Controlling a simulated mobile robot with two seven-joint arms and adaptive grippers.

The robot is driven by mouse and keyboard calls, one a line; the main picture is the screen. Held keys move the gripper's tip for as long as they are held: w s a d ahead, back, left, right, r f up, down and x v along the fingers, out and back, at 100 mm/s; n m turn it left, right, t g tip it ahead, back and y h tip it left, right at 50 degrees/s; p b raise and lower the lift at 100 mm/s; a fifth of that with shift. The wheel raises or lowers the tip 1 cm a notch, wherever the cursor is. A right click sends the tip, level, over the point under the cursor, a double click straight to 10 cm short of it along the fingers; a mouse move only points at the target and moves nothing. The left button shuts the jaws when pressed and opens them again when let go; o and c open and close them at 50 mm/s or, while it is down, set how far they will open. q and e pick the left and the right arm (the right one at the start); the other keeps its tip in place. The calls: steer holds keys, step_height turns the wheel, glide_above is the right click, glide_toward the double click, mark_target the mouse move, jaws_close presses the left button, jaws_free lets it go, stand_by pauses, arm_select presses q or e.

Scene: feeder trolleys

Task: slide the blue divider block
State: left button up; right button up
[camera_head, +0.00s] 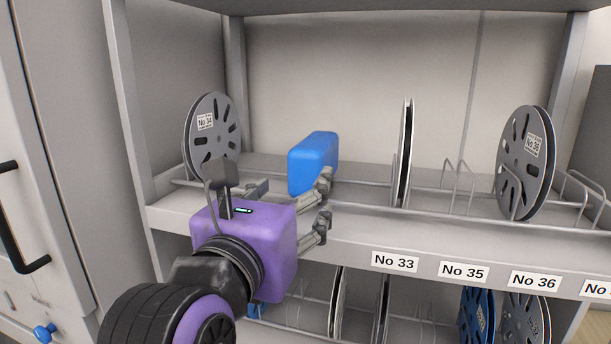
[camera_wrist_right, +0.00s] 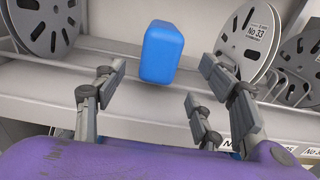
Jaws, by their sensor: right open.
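The blue divider block (camera_head: 312,160) stands on the upper shelf, right of the left-hand reel. In the right wrist view the block (camera_wrist_right: 161,52) is beyond the fingertips, between the open fingers as seen there. My right gripper (camera_head: 322,205) has a purple body and grey jointed fingers. It is open and in front of the block, at the shelf's front edge. One finger overlaps the block's lower right side in the head view; I cannot tell whether it touches. The right gripper's fingers also show in the right wrist view (camera_wrist_right: 160,75). My left gripper is not in view.
A reel (camera_head: 211,135) stands left of the block, and an edge-on reel (camera_head: 404,155) stands right of it. Another reel (camera_head: 527,163) is farther right. Wire dividers (camera_head: 458,180) and a front rail line the shelf. More reels stand on the lower shelf.

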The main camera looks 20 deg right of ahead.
mark_target(302, 180)
steer(key=p+x, duration=0.1)
steer(key=x, duration=0.6)
steer(key=shift+w+d, duration=0.2)
steer(key=shift+w, duration=0.05)
steer(key=shift+c, duration=0.4)
